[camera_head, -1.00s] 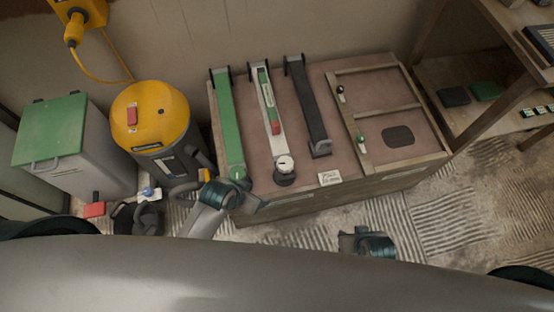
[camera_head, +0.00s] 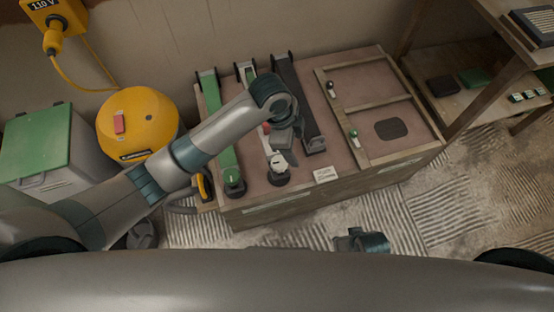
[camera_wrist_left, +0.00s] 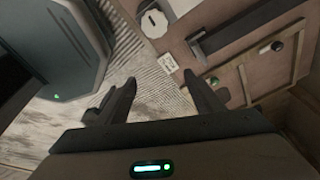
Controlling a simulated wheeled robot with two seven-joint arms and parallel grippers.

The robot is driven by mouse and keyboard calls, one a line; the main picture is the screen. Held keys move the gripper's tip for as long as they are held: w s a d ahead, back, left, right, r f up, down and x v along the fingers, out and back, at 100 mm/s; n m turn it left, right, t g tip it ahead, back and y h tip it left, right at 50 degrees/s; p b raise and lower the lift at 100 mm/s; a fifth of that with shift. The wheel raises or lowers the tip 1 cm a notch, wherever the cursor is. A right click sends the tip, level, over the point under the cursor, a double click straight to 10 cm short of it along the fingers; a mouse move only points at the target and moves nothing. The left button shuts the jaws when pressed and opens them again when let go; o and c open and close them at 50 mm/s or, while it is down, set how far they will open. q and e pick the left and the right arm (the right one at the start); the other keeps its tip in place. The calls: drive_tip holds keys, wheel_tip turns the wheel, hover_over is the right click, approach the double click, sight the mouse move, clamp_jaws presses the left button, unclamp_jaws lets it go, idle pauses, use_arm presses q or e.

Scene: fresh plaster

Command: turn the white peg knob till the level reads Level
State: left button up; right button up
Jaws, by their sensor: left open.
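The white knob (camera_head: 279,162) stands at the near end of the white rail (camera_head: 246,70) on the brown-topped bench. In the left wrist view it is a white disc (camera_wrist_left: 153,22) with a dark slot, beyond my fingers. My left gripper (camera_head: 290,150) hangs over the bench close to the knob. Its two fingers (camera_wrist_left: 164,90) are apart with nothing between them. My left arm hides most of the white rail, and I cannot read the level. My right gripper (camera_head: 350,240) shows partly at the bottom; its jaws are unclear.
A green rail (camera_head: 228,160) and a dark rail (camera_head: 299,105) flank the white one. A framed panel (camera_head: 370,103) with small knobs is at the right. A white card (camera_head: 325,175) lies at the front edge. A yellow-topped drum (camera_head: 140,120) stands left of the bench.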

sight(279, 162)
use_arm(q)
drive_tip(key=w+a+r+m+y, duration=0.1)
drive_tip(key=a+r+m+y, duration=0.2)
drive_tip(key=a+r+m, duration=0.1)
drive_tip(key=shift+w+a+r, duration=0.15)
drive_tip(key=shift+w+r, duration=0.05)
drive_tip(key=shift+w, duration=0.2)
use_arm(e)
drive_tip(key=shift+s+a+f, duration=0.2)
drive_tip(key=shift+s+f, duration=0.2)
drive_tip(key=shift+f, duration=0.25)
use_arm(q)
drive_tip(key=shift+f+b, duration=0.15)
drive_tip(key=shift+b, duration=0.15)
wheel_tip(279, 162, down, 16)
drive_tip(key=shift+r+b, duration=0.15)
drive_tip(key=shift+b, duration=0.6)
drive_tip(key=shift+f, duration=0.75)
use_arm(e)
drive_tip(key=r, duration=0.5)
drive_tip(key=shift+w+r, duration=0.15)
drive_tip(key=shift+w, duration=0.05)
use_arm(q)
drive_tip(key=c, duration=1)
use_arm(e)
drive_tip(key=shift+s, duration=0.2)
